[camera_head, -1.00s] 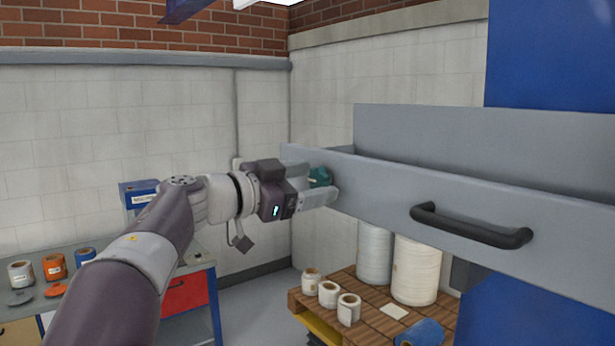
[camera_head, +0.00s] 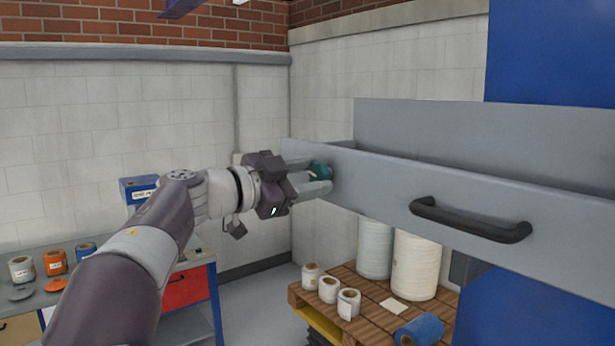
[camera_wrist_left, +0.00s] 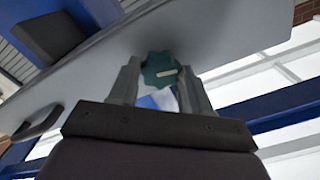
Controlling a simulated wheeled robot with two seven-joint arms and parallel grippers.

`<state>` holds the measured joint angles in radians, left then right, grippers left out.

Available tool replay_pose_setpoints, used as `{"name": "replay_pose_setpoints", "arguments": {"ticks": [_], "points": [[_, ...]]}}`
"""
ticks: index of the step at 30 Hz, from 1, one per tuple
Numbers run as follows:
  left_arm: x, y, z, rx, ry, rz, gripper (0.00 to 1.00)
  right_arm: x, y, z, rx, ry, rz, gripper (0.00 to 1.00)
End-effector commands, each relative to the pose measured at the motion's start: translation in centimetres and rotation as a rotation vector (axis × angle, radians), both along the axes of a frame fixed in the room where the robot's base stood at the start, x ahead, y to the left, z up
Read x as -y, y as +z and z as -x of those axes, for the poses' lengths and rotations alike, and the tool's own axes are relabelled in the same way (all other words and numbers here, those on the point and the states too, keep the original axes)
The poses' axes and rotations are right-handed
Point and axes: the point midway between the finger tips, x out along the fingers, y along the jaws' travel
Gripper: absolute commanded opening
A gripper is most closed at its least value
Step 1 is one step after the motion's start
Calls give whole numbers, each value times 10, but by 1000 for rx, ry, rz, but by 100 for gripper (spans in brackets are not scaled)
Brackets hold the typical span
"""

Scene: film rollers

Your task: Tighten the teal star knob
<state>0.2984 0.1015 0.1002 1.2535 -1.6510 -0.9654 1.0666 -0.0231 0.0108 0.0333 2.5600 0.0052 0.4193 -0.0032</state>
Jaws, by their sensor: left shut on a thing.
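The teal star knob (camera_head: 320,171) sits on the front face near the left end of the grey drawer-like panel (camera_head: 370,184). In the left wrist view the knob (camera_wrist_left: 160,70) shows its lobed rim and a short pale mark on its face. My left gripper (camera_head: 322,180) is at the knob, with one finger on each side of it, shut on it. The fingers hide part of the knob in the head view. In the left wrist view the left gripper's fingers (camera_wrist_left: 160,78) flank the knob. My right gripper is not in view.
A black handle (camera_head: 470,220) sticks out from the panel to the right. Below, a wooden pallet (camera_head: 372,312) bears several rolls. A workbench (camera_head: 110,250) with small rolls stands at the left. Bare floor lies between them.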

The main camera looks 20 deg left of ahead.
Motion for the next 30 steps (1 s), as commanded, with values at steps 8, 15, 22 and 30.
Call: {"name": "replay_pose_setpoints", "arguments": {"ticks": [8, 15, 22, 30], "points": [[0, -1, 0, 160, -1, -206, 17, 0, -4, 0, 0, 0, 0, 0], [0, -2, 0, 301, -1, -387, 17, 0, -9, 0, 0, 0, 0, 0], [0, -2, 0, 436, 0, -559, 17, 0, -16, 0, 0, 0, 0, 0], [0, -3, 0, 588, 0, -755, 17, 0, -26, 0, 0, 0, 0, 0]]}}
